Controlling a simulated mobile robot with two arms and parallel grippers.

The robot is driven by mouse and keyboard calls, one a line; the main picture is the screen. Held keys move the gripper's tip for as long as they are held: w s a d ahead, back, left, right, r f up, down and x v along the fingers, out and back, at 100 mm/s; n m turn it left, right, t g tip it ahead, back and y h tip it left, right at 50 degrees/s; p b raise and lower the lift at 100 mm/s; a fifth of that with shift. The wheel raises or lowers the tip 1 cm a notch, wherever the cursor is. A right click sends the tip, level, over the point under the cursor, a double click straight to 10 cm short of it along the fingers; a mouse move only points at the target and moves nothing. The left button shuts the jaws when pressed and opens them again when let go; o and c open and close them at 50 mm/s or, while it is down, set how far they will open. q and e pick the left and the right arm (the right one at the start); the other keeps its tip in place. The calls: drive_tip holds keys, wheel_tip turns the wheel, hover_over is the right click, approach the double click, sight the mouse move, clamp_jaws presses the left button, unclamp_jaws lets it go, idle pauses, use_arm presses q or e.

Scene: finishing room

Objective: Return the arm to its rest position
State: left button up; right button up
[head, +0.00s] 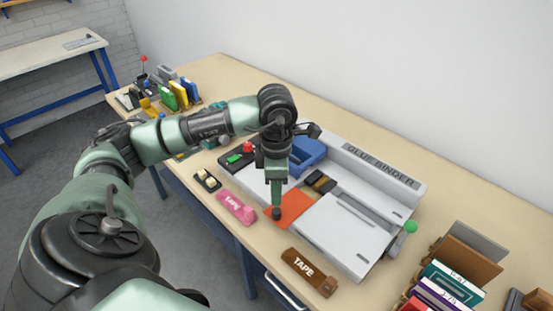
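My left arm reaches in from the left, bends at a dark elbow-like joint and points down over the table. My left gripper (277,209) hangs over the orange sheet (297,206), beside the white glue binder (345,236). Its fingers show edge-on as one green strip with a dark tip. I cannot tell whether they are apart, hold something, or touch the surface below. My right gripper is out of view.
A pink packet (236,207), a small black tray (207,180) and a brown tape box (308,271) lie along the table's front. A blue block (308,153) lies behind the gripper. Books (447,286) stand at lower right. A second bench (45,55) is far left.

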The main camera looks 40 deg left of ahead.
use_arm(q)
drive_tip(key=shift+r, duration=0.25)
idle(0.3)
